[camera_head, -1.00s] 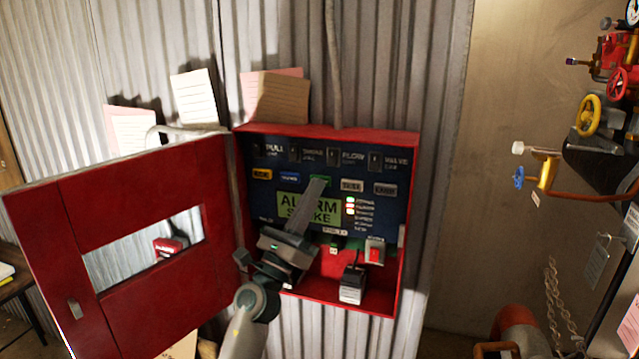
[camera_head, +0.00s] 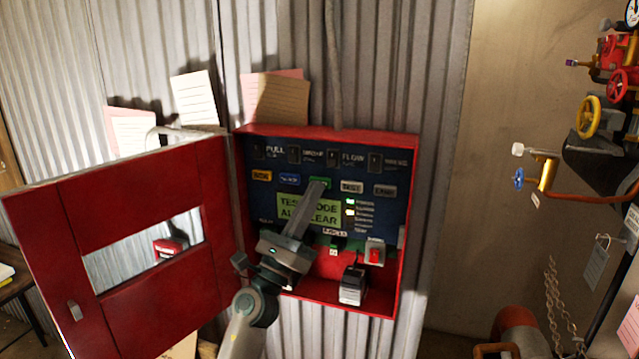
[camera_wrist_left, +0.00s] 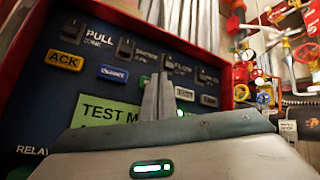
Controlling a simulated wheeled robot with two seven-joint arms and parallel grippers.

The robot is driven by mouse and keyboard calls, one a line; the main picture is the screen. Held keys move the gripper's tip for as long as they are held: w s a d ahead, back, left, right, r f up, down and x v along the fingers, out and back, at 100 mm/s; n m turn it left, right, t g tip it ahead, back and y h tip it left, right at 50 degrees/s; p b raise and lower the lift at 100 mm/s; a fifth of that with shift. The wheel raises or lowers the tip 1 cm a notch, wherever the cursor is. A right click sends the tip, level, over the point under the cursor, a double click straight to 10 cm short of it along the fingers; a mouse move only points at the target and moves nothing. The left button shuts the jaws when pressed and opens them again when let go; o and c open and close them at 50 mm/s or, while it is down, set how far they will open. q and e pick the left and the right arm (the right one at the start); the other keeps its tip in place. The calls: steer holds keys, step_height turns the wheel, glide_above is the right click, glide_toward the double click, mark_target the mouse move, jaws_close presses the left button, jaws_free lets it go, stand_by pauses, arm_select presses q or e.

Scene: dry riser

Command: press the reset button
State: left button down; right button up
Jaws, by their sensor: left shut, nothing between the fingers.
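The open red alarm box (camera_head: 410,225) holds a dark blue panel with a row of buttons. A green button (camera_head: 313,184) sits mid-row, between the blue button (camera_head: 289,179) and the TEST button (camera_head: 352,187). Its label cannot be read. My left gripper (camera_head: 318,186) is shut and empty, its tips over the lower part of the green button; whether they touch cannot be told. In the left wrist view the shut fingers (camera_wrist_left: 158,98) point up at the button row, partly covering the green button. The display (camera_head: 305,208) reads TEST MODE, ALL CLEAR. My right gripper is not in view.
The red door (camera_head: 150,295) stands open at the left. A red rocker switch (camera_head: 374,254) and a small black and white device (camera_head: 353,285) are low in the box. Valves and pipes (camera_head: 590,115) stand at the right.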

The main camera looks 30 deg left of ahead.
arm_select(q)
steer(key=shift+s+d+y, duration=0.1)
steer(key=shift+s+y, duration=0.2)
steer(key=shift+s, duration=0.1)
steer(key=shift+s, duration=0.15)
steer(key=s, duration=0.2)
steer(key=s+d+p, duration=0.1)
steer(key=s, duration=0.1)
steer(key=shift+s, duration=0.3)
stand_by(1.1)
